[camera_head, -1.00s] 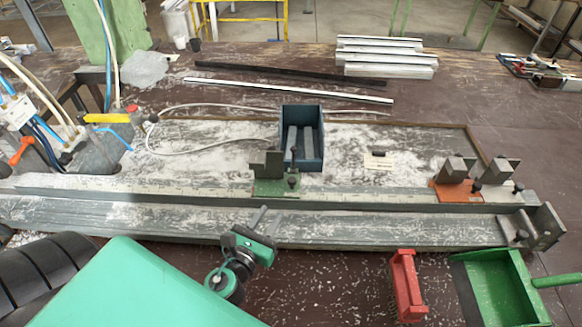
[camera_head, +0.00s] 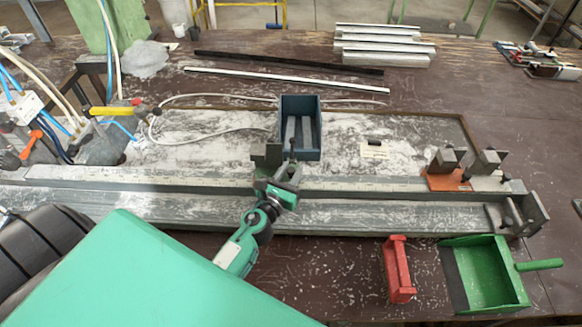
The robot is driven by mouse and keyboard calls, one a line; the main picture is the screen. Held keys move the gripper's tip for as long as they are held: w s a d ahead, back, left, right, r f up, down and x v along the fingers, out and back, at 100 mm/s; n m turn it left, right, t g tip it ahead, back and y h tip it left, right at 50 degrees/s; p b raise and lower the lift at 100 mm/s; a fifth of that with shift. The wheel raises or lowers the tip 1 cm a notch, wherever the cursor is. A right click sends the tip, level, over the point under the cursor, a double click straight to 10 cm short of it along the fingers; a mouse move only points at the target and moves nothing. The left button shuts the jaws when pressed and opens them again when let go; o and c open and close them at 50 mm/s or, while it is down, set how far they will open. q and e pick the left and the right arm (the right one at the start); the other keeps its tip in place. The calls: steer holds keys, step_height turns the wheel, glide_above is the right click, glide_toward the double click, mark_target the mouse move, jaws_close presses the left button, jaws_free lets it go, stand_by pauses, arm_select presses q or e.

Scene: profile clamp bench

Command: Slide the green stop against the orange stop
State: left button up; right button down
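The green stop (camera_head: 267,157) sits on the long grey profile rail (camera_head: 130,183), left of centre, in front of the blue bin. Its dark upright block shows, while its green base is mostly hidden behind my gripper. My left gripper (camera_head: 285,180) reaches in from the lower left and overlaps the green stop's base and dark handle. I cannot tell whether it touches them or whether its fingers are open. The orange stop (camera_head: 448,181) stands well to the right on the same rail, with grey blocks on it. My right gripper is not in view.
A blue bin (camera_head: 315,120) stands behind the green stop. A red block-shaped tool (camera_head: 399,270) and a green dustpan (camera_head: 484,274) lie in front of the rail at right. The rail between the two stops looks clear. A grey end bracket (camera_head: 532,212) stands at its right end.

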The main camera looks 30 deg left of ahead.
arm_select(q)
steer(key=shift+w, duration=0.4)
jaws_close()
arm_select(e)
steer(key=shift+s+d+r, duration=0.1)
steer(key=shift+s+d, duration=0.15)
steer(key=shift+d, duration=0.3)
arm_select(q)
steer(key=shift+d, duration=0.15)
